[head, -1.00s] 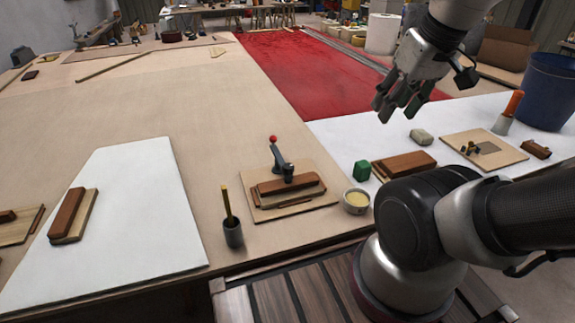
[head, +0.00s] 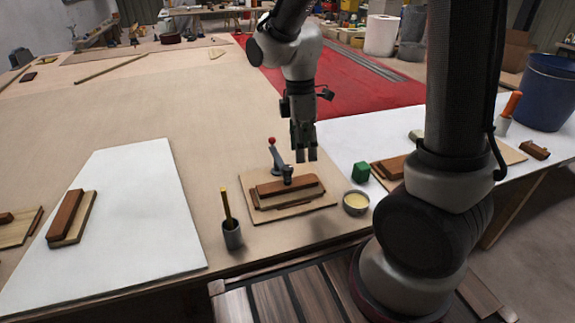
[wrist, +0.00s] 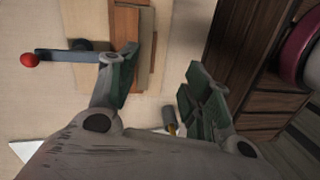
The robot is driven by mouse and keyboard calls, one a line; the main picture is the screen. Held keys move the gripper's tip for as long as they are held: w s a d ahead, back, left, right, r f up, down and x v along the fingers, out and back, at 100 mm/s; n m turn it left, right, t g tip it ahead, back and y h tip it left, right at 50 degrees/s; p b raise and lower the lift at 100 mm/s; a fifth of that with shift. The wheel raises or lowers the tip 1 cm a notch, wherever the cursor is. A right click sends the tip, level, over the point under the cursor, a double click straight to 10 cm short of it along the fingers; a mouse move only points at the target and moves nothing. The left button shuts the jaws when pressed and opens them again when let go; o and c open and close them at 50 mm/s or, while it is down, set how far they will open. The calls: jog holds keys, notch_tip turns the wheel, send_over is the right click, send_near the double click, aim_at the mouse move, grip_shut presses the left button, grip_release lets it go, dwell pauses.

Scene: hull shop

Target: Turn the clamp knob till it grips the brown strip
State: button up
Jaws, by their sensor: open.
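The clamp (head: 279,160) stands on a thin wooden board (head: 258,213) near the table's front edge. It has a grey lever arm with a red ball knob (head: 271,141) at its upper end. In the wrist view the knob (wrist: 30,60) is at the far left. A brown strip (head: 268,188) lies with a paler wooden piece (head: 300,196) on the board at the clamp's foot. My gripper (head: 306,158) points down just right of the clamp, its fingers apart and empty. In the wrist view my gripper (wrist: 160,85) is over the strip's side, apart from the knob. I cannot tell whether the clamp touches the strip.
A grey cup with a yellow stick (head: 232,234) stands front left of the board. A white panel (head: 130,215) with wood blocks lies left. The table behind the clamp is mostly bare.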

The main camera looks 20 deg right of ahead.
aim_at(287, 167)
jog(key=w+n, duration=0.1)
jog(key=n, duration=0.2)
jog(key=w+a+n, duration=0.1)
jog(key=w+n, duration=0.1)
jog(key=n, duration=0.1)
jog(key=w+a+f+n+t, duration=0.1)
jog(key=n, duration=0.2)
jog(key=shift+w+a+f+n+y, duration=0.1)
jog(key=shift+w+n+y, duration=0.2)
jog(key=n, duration=0.3)
jog(key=shift+w+a, duration=0.1)
jog(key=shift+w, duration=0.15)
jog(key=shift+f+n, duration=0.15)
jog(key=shift+n, duration=0.15)
notch_tip(287, 167, down, 8)
jog(key=shift+r, duration=0.2)
jog(key=c, duration=1)
